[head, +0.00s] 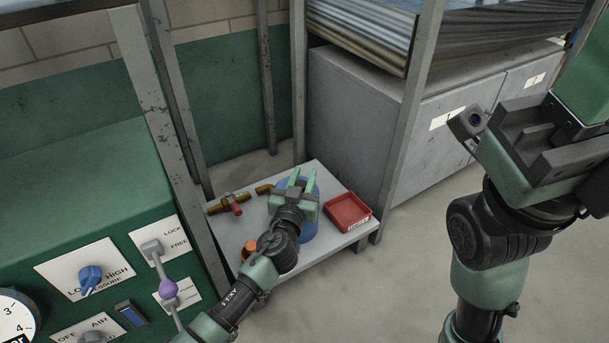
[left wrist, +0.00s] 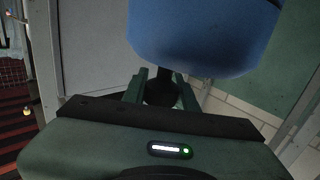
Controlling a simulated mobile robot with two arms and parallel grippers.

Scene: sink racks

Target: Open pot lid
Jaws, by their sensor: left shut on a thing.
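A blue pot (head: 311,222) stands on the low grey shelf, largely hidden behind my left gripper in the head view. My left gripper (head: 302,181) is over the pot with its two green fingers. In the left wrist view a large blue rounded body (left wrist: 200,38), part of the pot or its lid, fills the top. A dark knob (left wrist: 162,90) below it sits between the fingers, and the left gripper is shut on it. I cannot tell whether the lid is apart from the pot. My right gripper (head: 570,105) is at the right, partly cut off, its fingertips unclear.
The shelf (head: 273,263) also bears a red tray (head: 348,212), brass pipe fittings (head: 231,204) and an orange item (head: 249,247). Metal posts (head: 408,115) frame it. A grey cabinet (head: 350,110) stands behind. A green control panel (head: 110,230) is at left.

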